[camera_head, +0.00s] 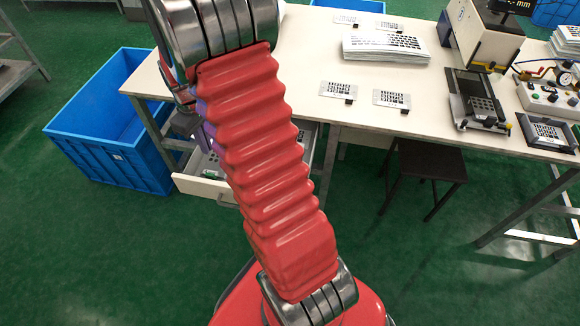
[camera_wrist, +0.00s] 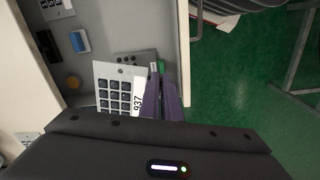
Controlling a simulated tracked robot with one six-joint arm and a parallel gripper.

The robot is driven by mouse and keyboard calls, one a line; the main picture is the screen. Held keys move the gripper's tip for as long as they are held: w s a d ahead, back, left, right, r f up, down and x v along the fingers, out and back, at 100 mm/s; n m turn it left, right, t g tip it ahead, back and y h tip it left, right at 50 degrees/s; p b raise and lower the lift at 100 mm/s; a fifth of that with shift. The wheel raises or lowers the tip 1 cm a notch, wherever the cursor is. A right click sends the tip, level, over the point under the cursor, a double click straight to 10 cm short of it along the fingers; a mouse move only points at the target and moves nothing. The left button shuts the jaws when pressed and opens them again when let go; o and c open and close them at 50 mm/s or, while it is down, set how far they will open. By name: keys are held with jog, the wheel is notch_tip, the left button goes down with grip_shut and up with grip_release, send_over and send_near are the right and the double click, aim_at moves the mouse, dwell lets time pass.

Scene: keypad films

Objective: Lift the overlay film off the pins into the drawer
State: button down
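The overlay film (camera_wrist: 105,73), a pale card with dark keypad squares and a white tag reading 937, is over the open drawer (camera_wrist: 185,60) in the wrist view. My gripper (camera_wrist: 158,78) has purple fingers close together at the film's right edge, which appears pinched between them. I cannot tell whether the film touches the drawer floor. In the head view, the drawer (camera_head: 190,187) is pulled out under the table's left end. My gripper (camera_head: 205,140) is over it there, mostly hidden behind my red arm.
A blue crate (camera_head: 95,140) stands on the floor left of the drawer. A black stool (camera_head: 430,160) is under the table. Film cards (camera_head: 391,99) and a black fixture (camera_head: 477,105) are on top.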

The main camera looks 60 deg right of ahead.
jog(key=s+d+f+n, duration=0.1)
jog(key=s+d+f, duration=0.1)
jog(key=s+d, duration=0.2)
jog(key=s+d+f+n, duration=0.1)
jog(key=s+d+f, duration=0.1)
jog(key=s, duration=0.8)
jog(key=s+d+f+n, duration=0.1)
jog(key=s+d+f, duration=0.2)
jog(key=s+d, duration=0.2)
jog(key=s, duration=0.2)
jog(key=shift+s+d, duration=0.3)
jog(key=shift+s, duration=0.1)
jog(key=shift+f, duration=0.1)
jog(key=shift+f, duration=0.1)
jog(key=shift+f, duration=3.95)
jog(key=shift+f, duration=0.4)
jog(key=c, duration=1.9)
grip_release()
jog(key=shift+r, duration=0.1)
